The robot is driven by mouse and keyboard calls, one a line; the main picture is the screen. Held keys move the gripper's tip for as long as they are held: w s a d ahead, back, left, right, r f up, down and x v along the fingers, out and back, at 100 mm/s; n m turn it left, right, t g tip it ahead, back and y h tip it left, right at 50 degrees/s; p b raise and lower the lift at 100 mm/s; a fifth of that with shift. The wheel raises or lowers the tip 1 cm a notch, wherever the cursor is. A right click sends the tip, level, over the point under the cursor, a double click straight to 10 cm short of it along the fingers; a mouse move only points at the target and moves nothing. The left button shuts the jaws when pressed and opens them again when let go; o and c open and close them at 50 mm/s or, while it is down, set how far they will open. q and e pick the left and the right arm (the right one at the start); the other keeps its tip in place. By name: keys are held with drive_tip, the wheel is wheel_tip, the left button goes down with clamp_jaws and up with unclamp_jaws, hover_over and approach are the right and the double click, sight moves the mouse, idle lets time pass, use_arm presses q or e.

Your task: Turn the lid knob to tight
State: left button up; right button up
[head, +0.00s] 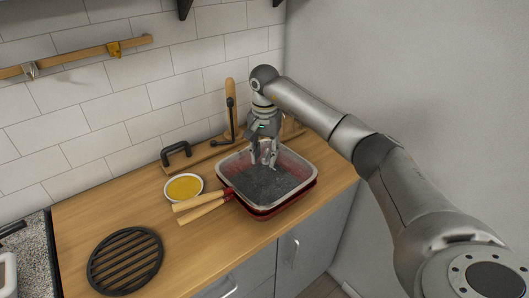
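I cannot make out a lid or a lid knob clearly. My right gripper (264,161) points down over a square pan (305,189) with red sides and a dark grey inside. Its two fingers look apart, with nothing visible between them. The fingertips are over the back part of the pan; whether they touch it I cannot tell. Two wooden handles (203,206) stick out from the pan to the left. My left gripper is not in view.
A white bowl of yellow contents (184,187) stands left of the pan. A black round grate (125,261) lies at front left. Behind are a wooden board with a black handle (176,152) and an upright wooden piece (230,105). The wooden counter (90,208) is bare at left.

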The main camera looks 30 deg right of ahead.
clamp_jaws()
